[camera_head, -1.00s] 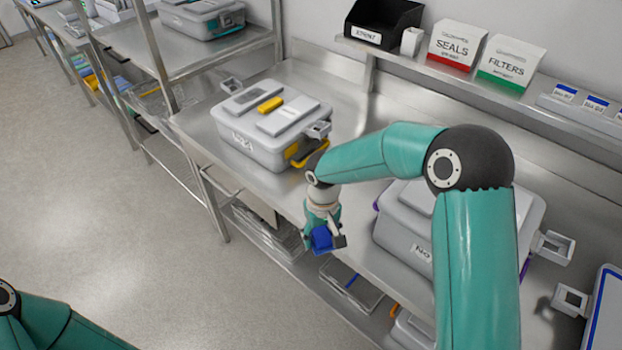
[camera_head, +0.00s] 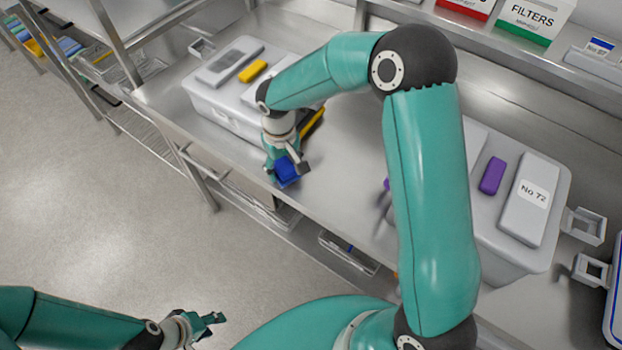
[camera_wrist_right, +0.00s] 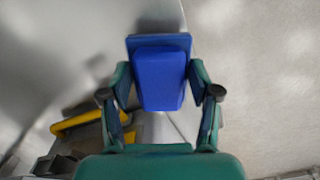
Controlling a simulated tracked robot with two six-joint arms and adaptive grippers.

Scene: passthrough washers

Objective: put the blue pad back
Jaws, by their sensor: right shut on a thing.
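My right gripper (camera_head: 290,168) is shut on the blue pad (camera_head: 286,174), near the front edge of the steel bench, in front of the left grey case. In the right wrist view the blue pad (camera_wrist_right: 160,78) sits between the two fingers of the right gripper (camera_wrist_right: 160,95); its wider flat end points away from the palm. The height of the pad above the bench cannot be told. My left gripper (camera_head: 210,325) is low in the head view, away from the bench, with nothing visible in it; its finger gap is too small to judge.
A grey case (camera_head: 222,108) with yellow parts stands on the bench (camera_head: 345,150), partly behind my right arm. A blue-edged case (camera_head: 614,300) shows at the far right. Boxes line the shelf above.

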